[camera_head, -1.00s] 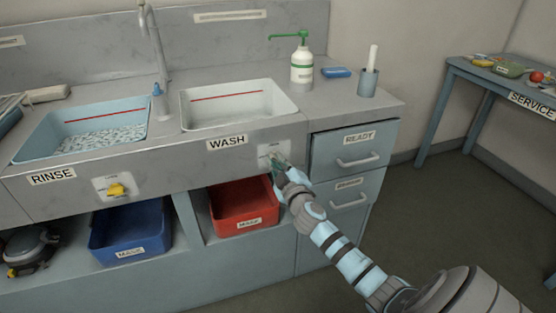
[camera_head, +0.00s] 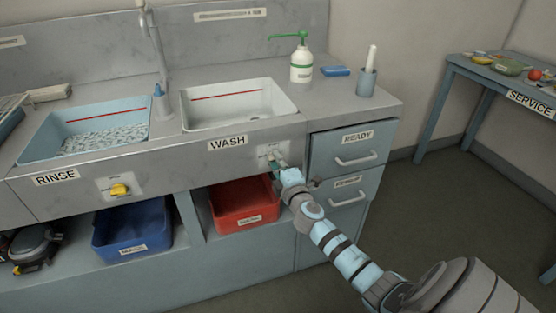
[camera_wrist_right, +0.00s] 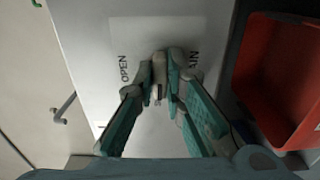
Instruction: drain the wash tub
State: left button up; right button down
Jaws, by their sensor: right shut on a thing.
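The white wash tub (camera_head: 284,104) is set in the counter, with a red line on its inner back wall and a WASH label (camera_head: 228,141) below its front rim. I cannot tell how much water it holds. On the front panel under its right end is a pale drain plate (camera_wrist_right: 140,32) with the words OPEN and, partly hidden, DRAIN. My right gripper (camera_head: 277,164) is at this plate, shut on the grey drain knob (camera_wrist_right: 160,60). The fingers mostly hide the knob, so its exact angle is unclear. My left gripper is out of view.
The rinse tub (camera_head: 40,142), with a yellow knob (camera_head: 120,190) below it, is on the left. A red bin (camera_head: 243,203) sits under the wash tub, also in the right wrist view (camera_wrist_right: 265,80). The READY drawer (camera_head: 352,150) is close right of my gripper.

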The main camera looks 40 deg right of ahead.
dwell(0.5)
jog(key=c, duration=1.7)
grip_release()
jog(key=shift+o, duration=0.2)
jog(key=v, duration=1.2)
